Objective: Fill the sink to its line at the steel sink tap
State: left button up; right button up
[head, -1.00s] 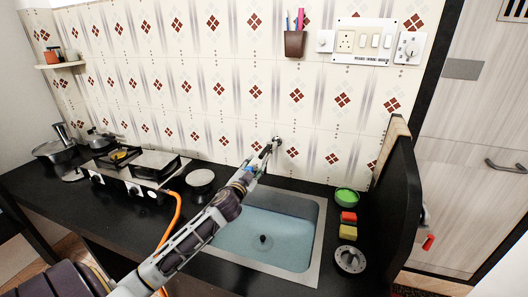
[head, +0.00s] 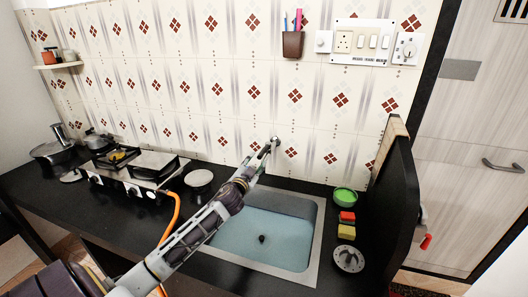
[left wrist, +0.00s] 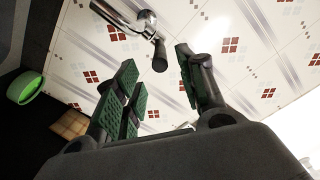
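The steel sink (head: 316,245) is set in the black counter, with bluish water or a bluish floor and a dark drain (head: 262,238) inside. I cannot make out a fill line. The tap (head: 275,141) is on the tiled wall behind the sink, mostly hidden by my left gripper (head: 264,152). In the left wrist view the chrome tap (left wrist: 122,17) has a dark knob-like end (left wrist: 160,56). My left gripper (left wrist: 157,60) is open, its green-padded fingers on either side of that end, which looks just beyond the fingertips. Contact is not clear. My right gripper is not in view.
A green bowl (head: 345,196), a red sponge (head: 347,217), a yellow sponge (head: 346,232) and a round steel item (head: 348,259) sit right of the sink. A black panel (head: 398,190) stands beyond them. A gas stove (head: 135,170) with an orange hose is left.

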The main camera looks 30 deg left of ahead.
aim_at(268, 145)
pick_arm(q)
jog(key=shift+p+x, duration=0.55)
jog(key=shift+x, duration=4.95)
jog(key=shift+c, duration=0.4)
grip_shut()
